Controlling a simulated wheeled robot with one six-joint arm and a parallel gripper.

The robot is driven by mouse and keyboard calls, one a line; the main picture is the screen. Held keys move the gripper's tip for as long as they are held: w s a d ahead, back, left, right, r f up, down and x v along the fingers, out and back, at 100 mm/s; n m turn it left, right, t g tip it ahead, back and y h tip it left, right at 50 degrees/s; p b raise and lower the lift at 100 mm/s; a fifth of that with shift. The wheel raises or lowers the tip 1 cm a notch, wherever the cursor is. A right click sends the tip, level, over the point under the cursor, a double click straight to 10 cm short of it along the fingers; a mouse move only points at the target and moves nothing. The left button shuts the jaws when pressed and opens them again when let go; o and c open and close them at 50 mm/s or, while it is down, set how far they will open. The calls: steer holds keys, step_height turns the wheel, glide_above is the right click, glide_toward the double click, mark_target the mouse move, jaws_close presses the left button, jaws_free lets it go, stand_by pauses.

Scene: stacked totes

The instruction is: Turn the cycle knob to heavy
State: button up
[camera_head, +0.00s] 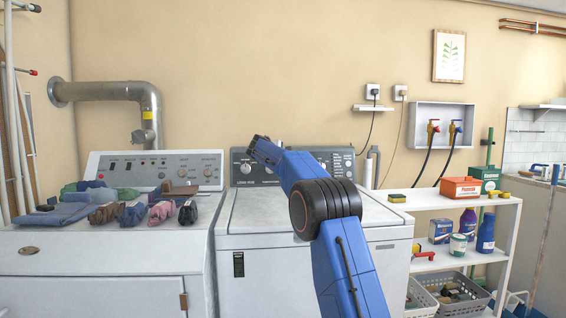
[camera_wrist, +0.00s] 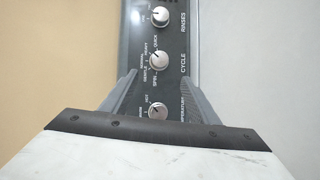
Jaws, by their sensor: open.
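The cycle knob (camera_wrist: 160,60) is a round silver knob on the dark control panel, beside the word CYCLE. Small setting words run around its left side in the wrist view; its pointer is too small to read surely. My gripper (camera_wrist: 162,82) is open, its two grey fingers pointing at the panel and apart from each other. The cycle knob shows just beyond the fingertips, and the temperature knob (camera_wrist: 158,112) shows between the fingers. No contact is visible. In the head view my gripper (camera_head: 257,142) is in front of the middle washer's panel (camera_head: 335,157), and my arm hides part of that panel.
The rinses knob (camera_wrist: 160,16) is close by on the same panel. The middle washer's white lid (camera_head: 262,212) lies below. A white shelf (camera_head: 440,202) with boxes and bottles stands right.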

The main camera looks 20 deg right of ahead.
steer(key=shift+v, duration=1.6)
steer(key=s+a+f+m+g+y, duration=0.1)
steer(key=s+a+f+m+y, duration=0.15)
steer(key=s, duration=1.05)
steer(key=s+a+f+m+g+y, duration=0.1)
steer(key=s+a+f, duration=0.15)
steer(key=s, duration=0.95)
steer(key=s+a+f+m+g+y, duration=0.1)
steer(key=s+a+f+y, duration=0.15)
steer(key=s, duration=1.05)
steer(key=s+a+f+m+y, duration=0.1)
steer(key=s+a+f, duration=0.2)
steer(key=s+f, duration=0.5)
steer(key=s+a+f+m+g+y, duration=0.1)
steer(key=s+a+f, duration=0.3)
steer(key=s, duration=1.1)
steer(key=s+a+f+m+y, duration=0.2)
steer(key=s+a+f+m, duration=0.1)
steer(key=s+f, duration=0.8)
steer(key=shift+s+a+f+g, duration=0.35)
steer(key=shift+s+f+g, duration=0.05)
steer(key=shift+s, duration=0.35)
